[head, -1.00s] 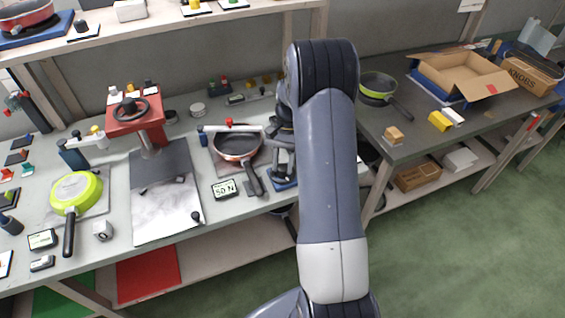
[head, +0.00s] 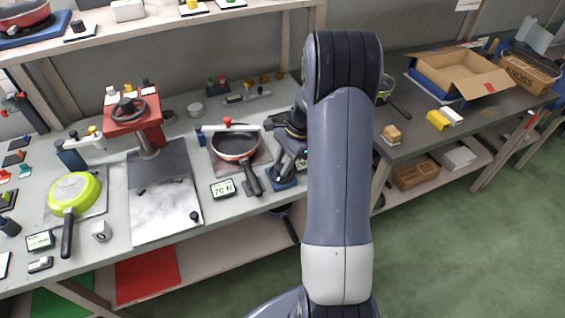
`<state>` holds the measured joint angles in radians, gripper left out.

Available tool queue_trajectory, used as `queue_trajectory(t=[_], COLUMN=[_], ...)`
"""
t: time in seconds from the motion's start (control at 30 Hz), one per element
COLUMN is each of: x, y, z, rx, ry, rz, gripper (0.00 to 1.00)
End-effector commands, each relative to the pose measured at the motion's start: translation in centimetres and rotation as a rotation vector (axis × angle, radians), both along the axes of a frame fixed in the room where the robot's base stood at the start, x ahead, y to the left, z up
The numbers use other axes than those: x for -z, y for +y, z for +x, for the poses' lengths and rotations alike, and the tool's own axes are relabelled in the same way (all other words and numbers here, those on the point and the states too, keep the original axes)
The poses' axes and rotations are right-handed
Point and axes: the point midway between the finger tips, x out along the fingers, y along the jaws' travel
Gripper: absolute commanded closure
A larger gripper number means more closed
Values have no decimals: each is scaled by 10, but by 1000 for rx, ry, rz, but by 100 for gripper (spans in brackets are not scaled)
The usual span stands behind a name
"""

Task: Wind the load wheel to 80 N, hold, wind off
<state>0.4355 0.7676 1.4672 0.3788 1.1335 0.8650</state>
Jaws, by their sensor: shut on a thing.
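A red-and-black pan (head: 236,145) sits in a test fixture, its dark handle pointing toward the front edge. A white arm with a red knob (head: 228,122) crosses above it. The small display (head: 222,188) in front appears to read 70 N. My gripper (head: 289,146) is at the blue-based stand (head: 283,182) right of the pan, partly hidden by my arm. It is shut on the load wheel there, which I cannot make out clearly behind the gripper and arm.
A red press with a handwheel (head: 129,109) stands to the left over a grey plate. A green pan (head: 75,190) lies at far left. An open cardboard box (head: 460,75) is on the dark table at right. Green floor is clear at the right.

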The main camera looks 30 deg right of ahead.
Motion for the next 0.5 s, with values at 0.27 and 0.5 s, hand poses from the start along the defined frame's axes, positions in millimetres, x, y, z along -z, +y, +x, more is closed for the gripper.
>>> queue_trajectory(t=[0.27, 0.5], x=[0, 0], y=[0, 0], z=[0, 0], rx=[48, 51], ry=[-2, -1], rz=[0, 0], gripper=[93, 93])
